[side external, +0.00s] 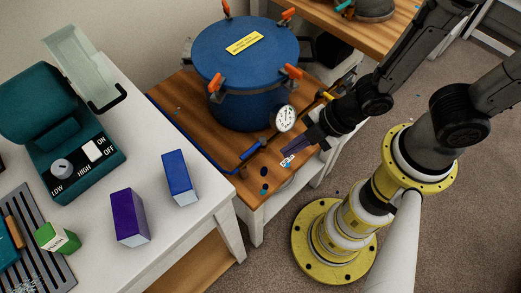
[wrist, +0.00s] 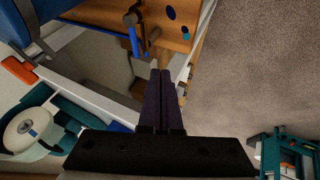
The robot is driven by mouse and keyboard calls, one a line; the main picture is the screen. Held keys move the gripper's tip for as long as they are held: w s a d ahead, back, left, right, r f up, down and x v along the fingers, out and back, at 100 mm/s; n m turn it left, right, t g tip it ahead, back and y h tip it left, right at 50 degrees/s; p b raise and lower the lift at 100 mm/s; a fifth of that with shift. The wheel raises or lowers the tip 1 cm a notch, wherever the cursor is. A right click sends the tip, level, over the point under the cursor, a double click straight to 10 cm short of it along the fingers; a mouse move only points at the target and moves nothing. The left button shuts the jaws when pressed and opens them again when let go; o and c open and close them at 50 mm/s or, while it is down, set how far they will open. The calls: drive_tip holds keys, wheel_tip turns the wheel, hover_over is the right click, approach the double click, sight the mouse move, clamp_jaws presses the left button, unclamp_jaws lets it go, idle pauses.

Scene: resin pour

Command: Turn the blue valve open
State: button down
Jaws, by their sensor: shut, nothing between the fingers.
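The blue valve (side external: 250,151) is a short blue lever on a pipe fitting, in front of the blue pressure pot (side external: 245,75). It slants from lower left to upper right in the side view. In the wrist view the blue lever (wrist: 137,41) shows at top centre, beyond the fingertips and a little left of them. My gripper (side external: 287,159) is to the right of the lever and apart from it in the side view. Its dark fingers (wrist: 160,75) are pressed together and hold nothing.
A round gauge (side external: 285,118) and a yellow-handled fitting (side external: 328,95) are close to my gripper. Orange clamps (side external: 294,72) ring the pot lid. A white table (side external: 100,170) at left carries a purple box (side external: 130,217), a blue box (side external: 179,177) and a teal device (side external: 75,150).

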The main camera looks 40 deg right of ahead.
sight(252, 149)
drive_tip(key=w+a+f, duration=0.3)
drive_tip(key=w+f, duration=0.3)
drive_tip(key=shift+w+f, duration=0.3)
drive_tip(key=shift+w, duration=0.1)
drive_tip(key=shift+w+a, duration=0.15)
drive_tip(key=shift+w, duration=0.5)
drive_tip(key=shift+s, duration=0.1)
